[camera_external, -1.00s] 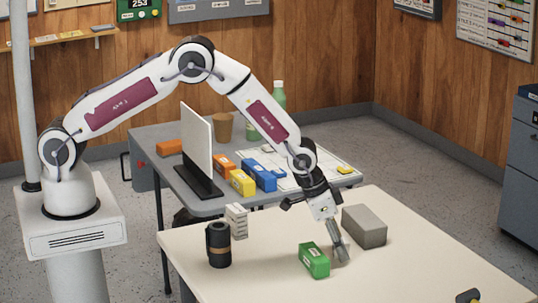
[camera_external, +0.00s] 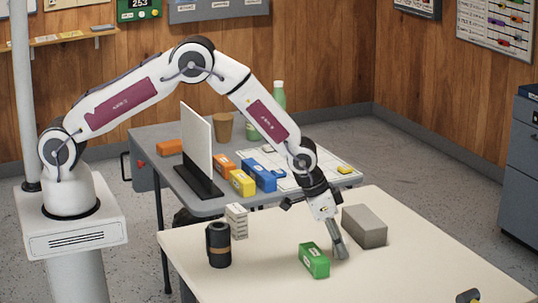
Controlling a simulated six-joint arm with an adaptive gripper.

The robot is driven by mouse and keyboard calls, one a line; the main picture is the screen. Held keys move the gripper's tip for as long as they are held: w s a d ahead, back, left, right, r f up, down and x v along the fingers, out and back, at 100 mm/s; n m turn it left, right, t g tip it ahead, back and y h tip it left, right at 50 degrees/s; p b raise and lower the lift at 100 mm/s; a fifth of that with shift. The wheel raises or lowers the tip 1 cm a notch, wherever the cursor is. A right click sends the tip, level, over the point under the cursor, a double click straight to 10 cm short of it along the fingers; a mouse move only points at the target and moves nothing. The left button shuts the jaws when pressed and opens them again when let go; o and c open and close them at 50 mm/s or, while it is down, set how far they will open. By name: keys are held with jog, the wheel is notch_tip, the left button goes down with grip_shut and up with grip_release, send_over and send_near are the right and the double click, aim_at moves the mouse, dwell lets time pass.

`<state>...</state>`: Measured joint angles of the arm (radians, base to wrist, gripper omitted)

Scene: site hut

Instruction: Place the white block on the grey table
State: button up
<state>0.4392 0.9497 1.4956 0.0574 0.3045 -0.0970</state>
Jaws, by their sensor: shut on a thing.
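A small white ribbed block (camera_external: 237,220) stands upright on the cream table (camera_external: 420,268), behind a black cylinder. It is the only small white block I can make out. The grey table (camera_external: 150,140) stands behind the cream one. My gripper (camera_external: 340,251) points down, low over the cream table, well to the right of that white block. It is between a green block (camera_external: 314,261) and a grey box (camera_external: 364,227). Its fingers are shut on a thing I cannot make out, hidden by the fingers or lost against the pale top.
The black cylinder (camera_external: 218,245) stands on the cream table's left side. The grey table holds an upright white panel (camera_external: 197,143), orange, yellow (camera_external: 242,183) and blue (camera_external: 262,175) blocks, a brown cup (camera_external: 223,127) and a green bottle. Its front left is fairly clear.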

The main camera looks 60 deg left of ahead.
jog(key=shift+r, duration=0.15)
jog(key=shift+r, duration=4.85)
jog(key=shift+a, duration=0.1)
jog(key=w+a+n+y, duration=0.1)
jog(key=w+a+n, duration=0.15)
jog(key=a, duration=0.65)
jog(key=w+a+n+y, duration=0.15)
jog(key=w+a, duration=0.25)
jog(key=a, duration=0.5)
jog(key=s+a+n, duration=0.1)
jog(key=a+n, duration=0.2)
jog(key=a, duration=0.9)
jog(key=s+a+n+y, duration=0.1)
jog(key=a+n, duration=0.2)
jog(key=a, duration=0.9)
jog(key=s+a+n+g+y, duration=0.1)
jog(key=a+n, duration=0.2)
jog(key=a, duration=0.9)
jog(key=shift+s+a+n, duration=0.25)
jog(key=shift+a+n, duration=0.05)
jog(key=s+a+n, duration=0.2)
jog(key=s+a, duration=0.2)
jog(key=a, duration=0.4)
jog(key=s+a+n+g+y, duration=0.1)
jog(key=s+a, duration=0.3)
jog(key=a, duration=0.5)
jog(key=shift+s+n, duration=0.4)
jog(key=shift+n, duration=0.4)
jog(key=shift+r+y, duration=0.1)
jog(key=shift+y, duration=0.15)
